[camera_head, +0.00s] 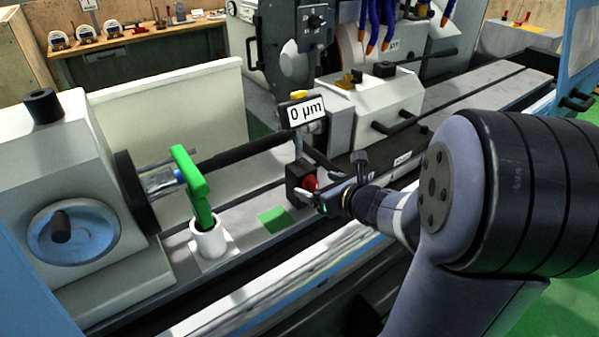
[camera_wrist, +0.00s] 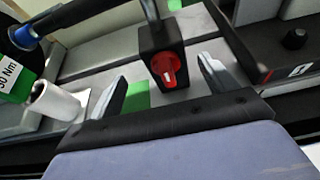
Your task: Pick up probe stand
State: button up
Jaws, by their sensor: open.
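The probe stand is a black block with a red knob (camera_head: 296,180), standing upright on the machine bed. A thin post rises from it to a display reading "0 µm" (camera_head: 305,111). In the wrist view the black block (camera_wrist: 161,40) and its red knob face me between and just beyond the fingertips. My gripper (camera_head: 325,191) is open and empty in front of the stand, at its right in the head view. Its two fingers (camera_wrist: 163,72) spread left and right of the block in the wrist view, apparently without touching it. The post's top is cut off there.
A green tool (camera_head: 192,178) stands in a white holder (camera_head: 210,243) left of the stand. A dark bar (camera_head: 245,152) runs behind, from the left headstock (camera_head: 60,150). A green patch (camera_head: 275,218) lies on the bed beside the stand. The tailstock housing (camera_head: 385,98) is behind right.

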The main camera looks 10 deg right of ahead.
aim_at(306, 180)
jog(key=shift+x, duration=1.1)
jog(key=shift+d+p+x, duration=0.15)
jog(key=shift+p+x, duration=0.05)
jog(key=shift+x, duration=1.05)
jog(key=shift+d+p+x, duration=0.15)
jog(key=shift+x, duration=1.1)
jog(key=shift+f, duration=0.2)
jog(key=shift+c, duration=0.2)
